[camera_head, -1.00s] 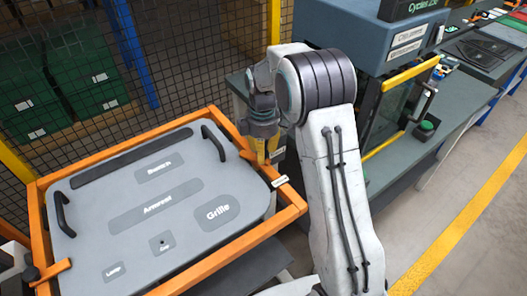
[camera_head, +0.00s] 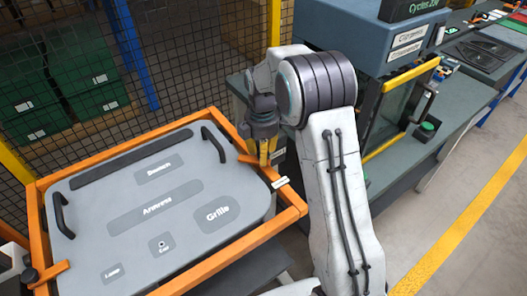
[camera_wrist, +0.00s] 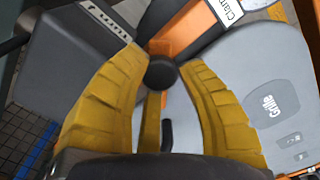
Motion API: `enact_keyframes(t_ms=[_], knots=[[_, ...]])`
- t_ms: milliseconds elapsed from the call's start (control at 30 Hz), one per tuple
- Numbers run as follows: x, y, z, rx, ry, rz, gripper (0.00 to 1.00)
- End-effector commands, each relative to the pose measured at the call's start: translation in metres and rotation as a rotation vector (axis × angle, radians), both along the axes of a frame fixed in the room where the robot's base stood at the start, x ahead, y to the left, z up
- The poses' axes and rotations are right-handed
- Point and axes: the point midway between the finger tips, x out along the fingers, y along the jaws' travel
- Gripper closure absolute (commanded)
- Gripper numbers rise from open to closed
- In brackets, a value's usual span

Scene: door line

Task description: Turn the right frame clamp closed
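The right frame clamp shows in the wrist view as a round black knob (camera_wrist: 161,74) by an orange bar. In the head view the clamp's orange part (camera_head: 250,160) lies at the right edge of the grey panel (camera_head: 95,215), mostly hidden by my gripper (camera_head: 268,155). The panel, marked "Grille", lies right of the knob in the wrist view.
An orange frame (camera_head: 230,245) surrounds the panel. Another clamp (camera_head: 45,275) is at its lower left. A blue-grey machine (camera_head: 365,35) and a bench (camera_head: 455,110) stand right of my arm. A mesh fence (camera_head: 190,60) with green crates (camera_head: 70,70) is behind.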

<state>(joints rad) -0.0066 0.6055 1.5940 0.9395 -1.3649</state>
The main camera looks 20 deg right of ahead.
Motion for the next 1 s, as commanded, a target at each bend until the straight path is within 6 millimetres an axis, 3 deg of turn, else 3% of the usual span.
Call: enact_keyframes(t_ms=[267,567,767,1000], knots=[[0.0,0.0,0.0,0.0,0.001,0.0,0.42],[0.0,-0.001,0.002,0.0,0.001,-0.002,0.42],[0.001,-0.001,0.023,0.0,-0.004,-0.002,0.42],[0.001,0.0,0.064,0.0,-0.004,-0.001,0.42]])
